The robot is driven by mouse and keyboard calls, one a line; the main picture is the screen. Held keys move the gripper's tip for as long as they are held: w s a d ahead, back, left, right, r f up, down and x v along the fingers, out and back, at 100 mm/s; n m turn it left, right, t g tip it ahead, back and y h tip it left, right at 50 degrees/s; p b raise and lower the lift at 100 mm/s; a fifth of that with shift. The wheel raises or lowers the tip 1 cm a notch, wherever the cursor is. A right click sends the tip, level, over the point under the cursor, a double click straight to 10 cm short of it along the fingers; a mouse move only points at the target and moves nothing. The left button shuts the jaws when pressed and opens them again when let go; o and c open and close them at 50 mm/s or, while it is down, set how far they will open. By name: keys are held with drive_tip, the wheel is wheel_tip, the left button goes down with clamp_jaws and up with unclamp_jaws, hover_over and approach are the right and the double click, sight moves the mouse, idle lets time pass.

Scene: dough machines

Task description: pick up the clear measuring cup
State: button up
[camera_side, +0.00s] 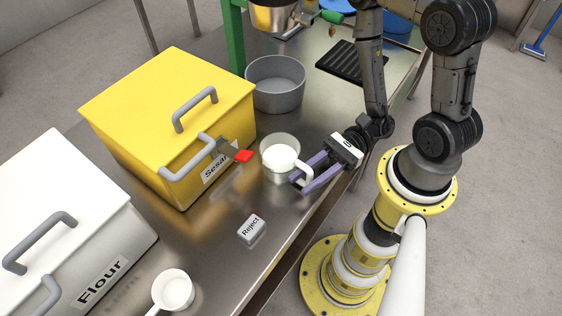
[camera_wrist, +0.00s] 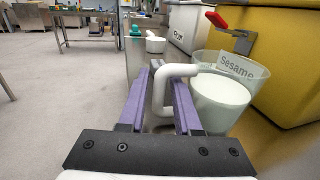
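The clear measuring cup (camera_side: 268,146) stands on the steel table in front of the yellow bin, with white material inside. Its white handle (camera_side: 305,171) points toward my arm. The clear cup (camera_wrist: 205,58) is at the right in the wrist view, and its white handle (camera_wrist: 180,70) reaches left between my fingers. My gripper (camera_side: 299,183) has two purple fingers, which are apart with the handle between them. In the wrist view my gripper (camera_wrist: 167,78) is open, and I cannot tell whether either finger touches the handle.
The yellow Sesame bin (camera_side: 160,100) with a red-tipped lever (camera_side: 243,156) stands close behind the cup. A grey pot (camera_side: 275,85), a Reject block (camera_side: 251,228), a white cup (camera_side: 174,290) and the white Flour bin (camera_side: 60,215) are around it. The table edge is near my gripper.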

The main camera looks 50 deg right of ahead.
drive_tip(key=shift+x, duration=1.3)
drive_tip(key=shift+c, duration=0.2)
clamp_jaws()
idle(0.4)
